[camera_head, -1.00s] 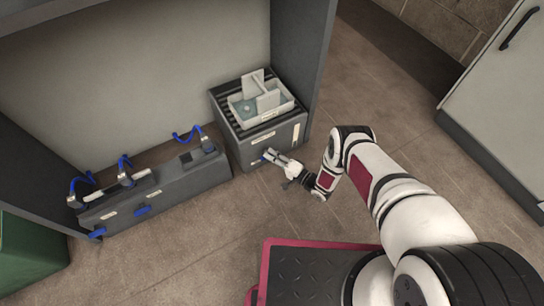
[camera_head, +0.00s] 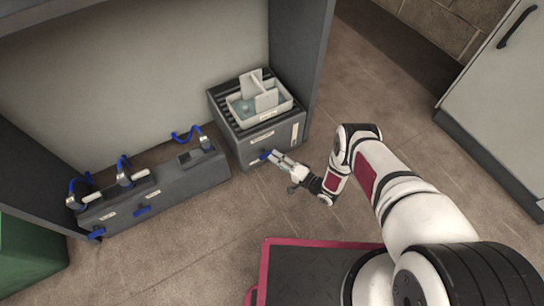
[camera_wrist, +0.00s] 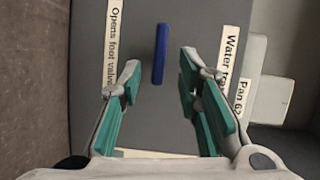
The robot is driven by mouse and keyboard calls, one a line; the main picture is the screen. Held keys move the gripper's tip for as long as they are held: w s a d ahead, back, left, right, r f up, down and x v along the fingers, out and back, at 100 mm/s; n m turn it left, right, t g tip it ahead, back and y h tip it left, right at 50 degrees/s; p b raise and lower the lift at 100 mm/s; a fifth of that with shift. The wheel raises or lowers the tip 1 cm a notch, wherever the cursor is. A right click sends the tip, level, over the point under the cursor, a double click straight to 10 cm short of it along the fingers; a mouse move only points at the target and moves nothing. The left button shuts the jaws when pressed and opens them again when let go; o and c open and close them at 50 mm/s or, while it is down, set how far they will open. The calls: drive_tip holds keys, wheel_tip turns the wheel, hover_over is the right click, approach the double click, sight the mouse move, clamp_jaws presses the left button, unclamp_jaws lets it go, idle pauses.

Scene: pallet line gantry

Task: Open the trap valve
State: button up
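A small blue valve handle (camera_head: 265,154) is on the front face of the dark grey box (camera_head: 238,147) below the pale tray. I cannot tell from a full label whether it is the trap valve. In the wrist view the handle (camera_wrist: 160,54) is a straight blue bar, running up and down the picture. My gripper (camera_head: 277,158) is right in front of it. In the wrist view my gripper (camera_wrist: 160,70) is open, its teal-padded fingers on either side of the bar with gaps, touching nothing visible. How deep the bar lies between the fingertips is unclear.
The pale tray (camera_head: 243,118) with upright plates sits on the box. A grey manifold (camera_head: 170,188) with blue hoses and handles stands left. Floor in front is clear.

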drive_tip(key=v, duration=0.9)
drive_tip(key=shift+d, duration=0.1)
